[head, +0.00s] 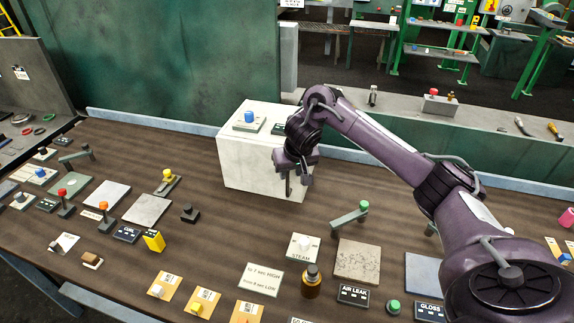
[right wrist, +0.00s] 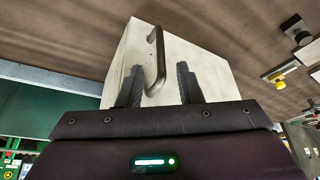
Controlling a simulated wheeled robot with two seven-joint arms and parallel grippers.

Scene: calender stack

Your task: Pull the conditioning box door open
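The conditioning box (head: 245,168) is a pale, whitish block standing on the brown bench top in the head view. In the right wrist view, the box (right wrist: 198,62) has a grey metal bar handle (right wrist: 157,50) on the face towards me. My right gripper (head: 293,188) is at the box's right side in the head view, hiding part of it. In the right wrist view my right gripper (right wrist: 160,72) is open, with one finger on each side of the handle and a gap to each. The door looks shut, though its outline is hard to tell. My left gripper is out of view.
A blue knob (head: 249,117) on a plate sits on top of the box. A green-tipped lever (head: 350,217), a steam switch plate (head: 304,246) and an amber bottle (head: 312,284) stand on the bench in front. A green wall (head: 180,60) rises behind.

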